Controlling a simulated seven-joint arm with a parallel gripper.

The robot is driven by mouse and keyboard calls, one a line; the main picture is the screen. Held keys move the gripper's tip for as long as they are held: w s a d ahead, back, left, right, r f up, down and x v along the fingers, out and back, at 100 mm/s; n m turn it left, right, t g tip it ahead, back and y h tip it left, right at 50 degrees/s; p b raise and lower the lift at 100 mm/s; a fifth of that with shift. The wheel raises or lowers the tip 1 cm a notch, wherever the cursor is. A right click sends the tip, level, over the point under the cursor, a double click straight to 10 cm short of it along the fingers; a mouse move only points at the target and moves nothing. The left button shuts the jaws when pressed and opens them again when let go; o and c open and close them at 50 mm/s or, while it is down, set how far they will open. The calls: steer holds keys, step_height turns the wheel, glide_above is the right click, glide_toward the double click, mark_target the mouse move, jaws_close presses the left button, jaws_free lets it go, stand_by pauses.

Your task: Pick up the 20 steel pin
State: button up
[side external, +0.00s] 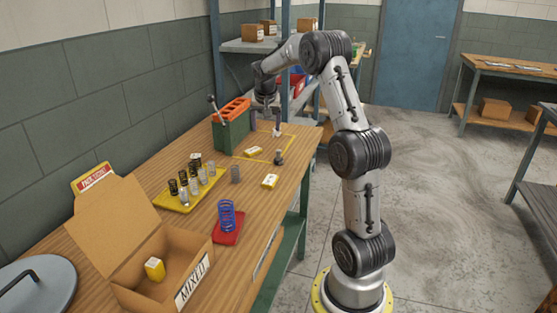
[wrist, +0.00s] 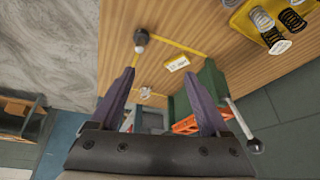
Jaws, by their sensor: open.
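My gripper (side external: 266,122) is open and empty above the far end of the wooden bench, beside the green coiler (side external: 231,130) with its orange top. In the wrist view my gripper (wrist: 163,76) has its two purple fingers spread apart. A small dark round piece with a pale tip (wrist: 140,38) stands ahead of the left finger; it also shows in the side view (side external: 279,157). A small whitish piece (wrist: 146,92) lies between the fingers, also seen near the fingertips in the side view (side external: 277,132). No "20" mark is legible, so I cannot tell which is the steel pin.
Yellow tape and a yellow label card (side external: 253,151) lie near the coiler. A yellow tray (side external: 188,202) holds several springs. The coiler's lever (side external: 212,100) sticks up.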

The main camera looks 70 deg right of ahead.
glide_toward(278, 152)
steer(key=shift+m+g, duration=0.4)
steer(key=x, duration=0.6)
steer(key=shift+a, duration=0.15)
steer(key=shift+w+x, duration=0.15)
steer(key=shift+x, duration=1.4)
steer(key=shift+w+x, duration=0.15)
steer(key=shift+x, duration=1.35)
steer(key=shift+r, duration=0.15)
jaws_close()
